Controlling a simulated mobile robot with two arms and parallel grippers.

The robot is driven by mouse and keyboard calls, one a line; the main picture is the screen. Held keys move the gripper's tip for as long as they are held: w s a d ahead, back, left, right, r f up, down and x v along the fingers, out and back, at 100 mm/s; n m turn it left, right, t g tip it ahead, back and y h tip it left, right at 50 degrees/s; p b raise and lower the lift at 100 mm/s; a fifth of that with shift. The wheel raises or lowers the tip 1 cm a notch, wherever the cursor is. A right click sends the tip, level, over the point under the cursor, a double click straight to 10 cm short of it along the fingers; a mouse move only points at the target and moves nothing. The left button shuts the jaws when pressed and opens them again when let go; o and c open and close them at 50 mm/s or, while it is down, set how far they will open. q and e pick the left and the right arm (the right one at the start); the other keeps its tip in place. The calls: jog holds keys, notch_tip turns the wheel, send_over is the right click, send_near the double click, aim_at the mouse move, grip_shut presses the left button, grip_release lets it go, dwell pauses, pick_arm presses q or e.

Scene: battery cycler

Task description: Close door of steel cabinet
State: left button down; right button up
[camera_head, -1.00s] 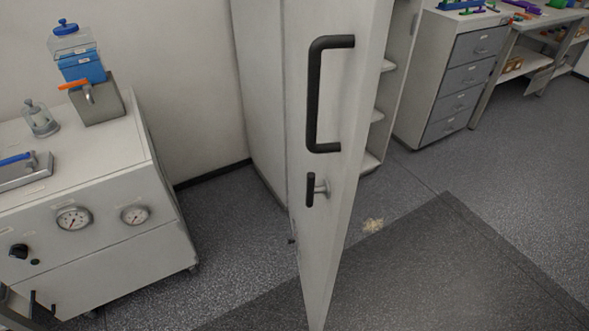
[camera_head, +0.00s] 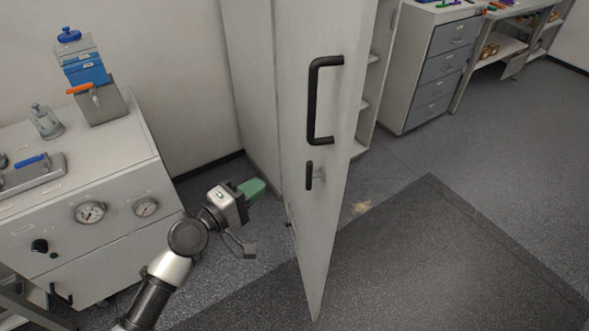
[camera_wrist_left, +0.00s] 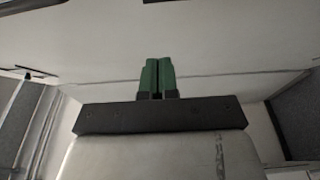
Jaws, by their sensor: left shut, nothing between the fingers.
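The steel cabinet (camera_head: 250,95) stands against the wall, and its door (camera_head: 335,165) is swung open towards me. The door has a long black handle (camera_head: 313,105) and a smaller black latch handle (camera_head: 309,176) below it. My left gripper (camera_head: 262,186) with green fingers is left of the door, apart from its handles in the picture. It is shut and empty. In the left wrist view its two green fingers (camera_wrist_left: 158,75) lie together in front of a pale surface; whether they touch it I cannot tell. My right gripper is not seen.
A white bench unit (camera_head: 85,160) with gauges and a blue-capped bottle (camera_head: 80,60) stands at the left, close to my left arm. A drawer unit (camera_head: 432,70) stands at the back right. The floor to the right of the door is clear, with a dark mat (camera_head: 440,250).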

pick_arm(q)
jog(key=w+d+p, duration=0.2)
jog(key=w+d, duration=0.2)
jog(key=d, duration=0.4)
jog(key=shift+w+p, duration=0.35)
jog(key=shift+w, duration=0.05)
jog(key=shift+d, duration=0.2)
